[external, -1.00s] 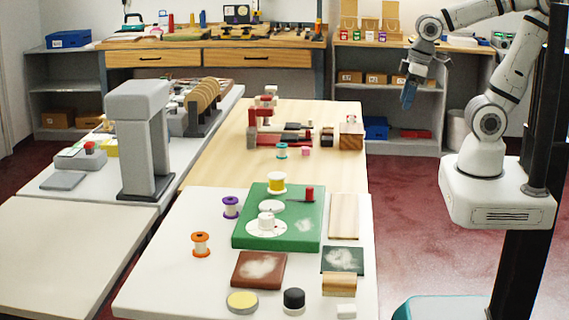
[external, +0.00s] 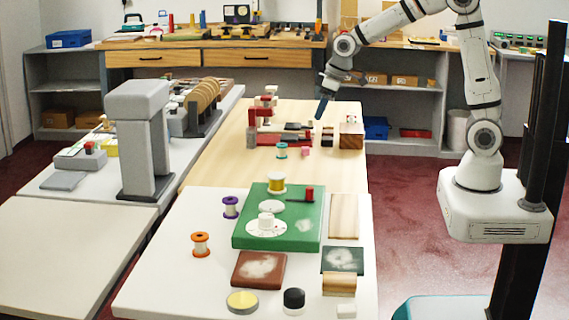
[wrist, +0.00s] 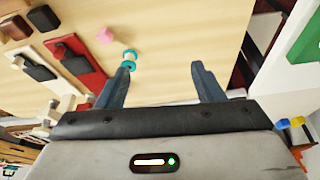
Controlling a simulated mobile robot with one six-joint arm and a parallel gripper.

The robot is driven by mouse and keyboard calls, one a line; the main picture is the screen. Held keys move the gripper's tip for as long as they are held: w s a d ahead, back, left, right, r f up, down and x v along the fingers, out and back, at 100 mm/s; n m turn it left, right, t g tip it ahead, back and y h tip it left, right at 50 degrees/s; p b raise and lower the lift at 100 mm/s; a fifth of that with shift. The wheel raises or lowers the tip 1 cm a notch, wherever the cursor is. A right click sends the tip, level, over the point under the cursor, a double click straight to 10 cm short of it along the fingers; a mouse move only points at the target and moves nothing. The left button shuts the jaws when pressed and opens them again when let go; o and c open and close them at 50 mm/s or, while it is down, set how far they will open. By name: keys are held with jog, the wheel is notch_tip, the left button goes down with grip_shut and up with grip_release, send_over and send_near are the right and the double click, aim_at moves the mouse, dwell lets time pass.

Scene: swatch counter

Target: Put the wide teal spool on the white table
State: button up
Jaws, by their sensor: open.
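My gripper (external: 321,108) is above the wooden table, behind and to the right of the spool. In the wrist view its two fingers (wrist: 162,75) are spread with nothing between them. The white table (external: 185,275) is in the foreground.
A green board (external: 240,236) with a yellow spool (external: 277,183) lies on the white table, with purple (external: 230,207) and orange (external: 200,244) spools to its left. A pink cube (external: 305,151) is right of the teal spool. The white table's left front is clear.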

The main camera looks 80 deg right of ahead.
jog(key=b, duration=0.2)
send_near(283, 145)
notch_tip(283, 145, down, 3)
jog(key=shift+m, duration=0.3)
jog(key=x, duration=0.4)
jog(key=w+p+x, duration=0.1)
jog(key=x, duration=0.3)
jog(key=shift+d+r, duration=0.1)
jog(key=shift+d, duration=0.05)
jog(key=c, duration=1.1)
notch_tip(283, 145, up, 10)
jog(key=shift+r, duration=0.1)
jog(key=shift+n+t, duration=0.3)
jog(key=shift+n, duration=0.6)
jog(key=s+a+f, duration=0.1)
jog(key=s+a, duration=0.3)
jog(key=a, duration=0.2)
jog(key=s+a+f+p, duration=0.1)
jog(key=s+a+f, duration=0.1)
jog(key=s+a, duration=0.3)
jog(key=s+a+f, duration=0.2)
jog(key=s+a, duration=0.2)
jog(key=a, duration=0.4)
jog(key=shift+s+f+p, duration=0.15)
jog(key=shift+p, duration=0.25)
